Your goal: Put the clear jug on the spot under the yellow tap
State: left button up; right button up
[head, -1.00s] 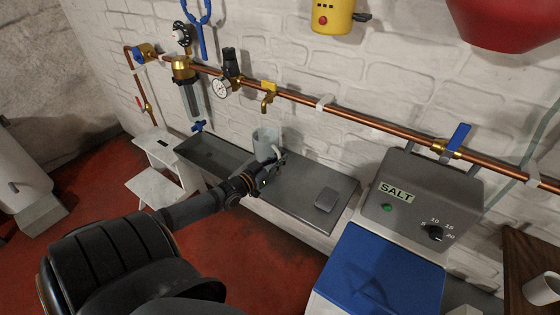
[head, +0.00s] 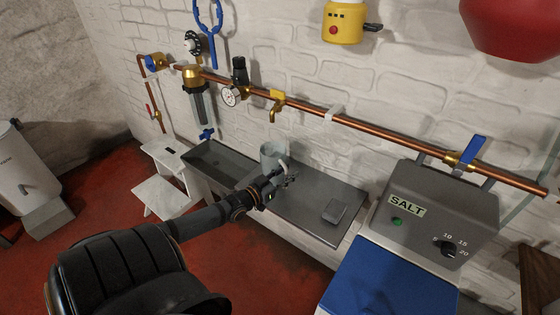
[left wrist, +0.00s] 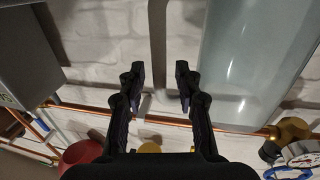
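The clear jug (head: 268,156) stands upright on the grey bench against the wall, below the yellow tap (head: 277,104) in the picture. The spot itself cannot be made out; the jug and my gripper cover part of the bench there. My left gripper (head: 286,178) is at the jug's near right side. In the left wrist view the jug (left wrist: 255,65) fills the upper right, and its bar-like handle (left wrist: 157,45) lies between the lines of my fingers (left wrist: 160,82). The fingers are apart, with visible gaps on both sides of the handle. My right gripper is out of view.
A small grey square block (head: 335,211) lies on the bench to the right. The copper pipe (head: 370,125) runs along the wall above. The salt unit (head: 430,205) with its blue lid closes off the right. A white step stool (head: 165,190) stands at left.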

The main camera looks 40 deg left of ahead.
pick_arm(q)
jog(key=s+p, duration=0.5)
jog(key=s, duration=0.6)
jog(key=shift+s+a, duration=0.4)
jog(key=shift+a, duration=0.05)
jog(key=s+a+f+n+g+y, duration=0.1)
jog(key=s+a+f+g+y, duration=0.2)
jog(key=f, duration=0.7)
jog(key=s+a+f+g+y, duration=0.15)
jog(key=s+f, duration=0.25)
jog(key=f, duration=0.6)
jog(key=s+d+f+g, duration=0.2)
jog(key=s+f+g, duration=0.1)
jog(key=s+f, duration=0.3)
jog(key=s+d+f+g, duration=0.3)
jog(key=s+f, duration=0.2)
jog(key=f, duration=0.3)
jog(key=s+d+f+g+h, duration=0.2)
jog(key=s+d+f+g, duration=0.4)
jog(key=s+d+f, duration=0.4)
jog(key=s+d, duration=0.3)
jog(key=d, duration=0.1)
jog(key=shift+s+d+f, duration=0.25)
jog(key=shift+s+f, duration=0.05)
jog(key=shift+s, duration=0.1)
